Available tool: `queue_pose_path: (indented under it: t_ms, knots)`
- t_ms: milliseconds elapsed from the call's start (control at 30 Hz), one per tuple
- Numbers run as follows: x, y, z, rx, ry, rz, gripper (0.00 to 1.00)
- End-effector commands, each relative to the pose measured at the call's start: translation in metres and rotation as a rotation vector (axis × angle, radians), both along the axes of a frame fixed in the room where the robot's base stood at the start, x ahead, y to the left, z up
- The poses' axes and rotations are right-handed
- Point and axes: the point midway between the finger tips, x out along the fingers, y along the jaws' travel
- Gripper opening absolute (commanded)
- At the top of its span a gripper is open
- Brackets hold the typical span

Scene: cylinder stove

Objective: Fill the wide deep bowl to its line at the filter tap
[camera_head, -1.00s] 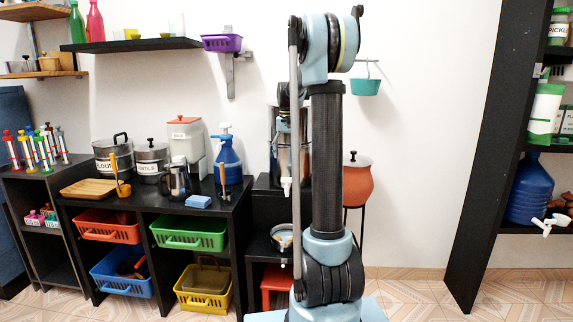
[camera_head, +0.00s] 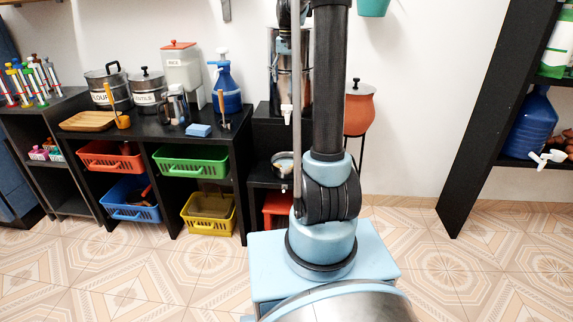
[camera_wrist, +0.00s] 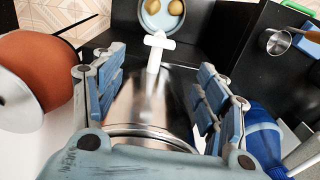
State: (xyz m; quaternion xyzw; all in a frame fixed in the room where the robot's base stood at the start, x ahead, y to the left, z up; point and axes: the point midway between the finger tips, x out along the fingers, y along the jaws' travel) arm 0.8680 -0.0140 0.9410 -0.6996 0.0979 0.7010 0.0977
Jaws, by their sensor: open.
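The filter is a shiny steel cylinder (camera_head: 291,70) with a white tap (camera_head: 287,114), standing on a black stand. In the wrist view its steel body (camera_wrist: 150,105) and white tap (camera_wrist: 155,50) show between my fingers. My gripper (camera_wrist: 160,58) is open, with one finger on each side of the cylinder in the picture; contact cannot be told. A round bowl (camera_head: 283,160) stands on the lower shelf beneath the tap, partly hidden by my arm. The wrist view shows it holding two yellowish round things. Whether it is the wide deep bowl, and its line, cannot be told.
An orange pot (camera_head: 359,112) on a tall stand is right of the filter. A blue bottle (camera_head: 228,90), a blue sponge (camera_head: 198,130) and canisters crowd the black counter at left. A dark shelf (camera_head: 475,130) stands at right. The tiled floor is open.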

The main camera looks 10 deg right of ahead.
Motion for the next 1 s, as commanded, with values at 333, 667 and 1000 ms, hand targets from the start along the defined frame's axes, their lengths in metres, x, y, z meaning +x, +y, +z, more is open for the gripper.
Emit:
queue_pose_path:
  t_ms: [333, 667, 1000]
  knots:
    - [0.000, 0.000, 0.000, 0.000, 0.000, -0.002, 0.53]
    - [0.000, 0.000, 0.013, -0.001, 0.000, -0.361, 0.32]
    - [0.000, 0.000, 0.036, -0.002, 0.000, -0.991, 0.32]
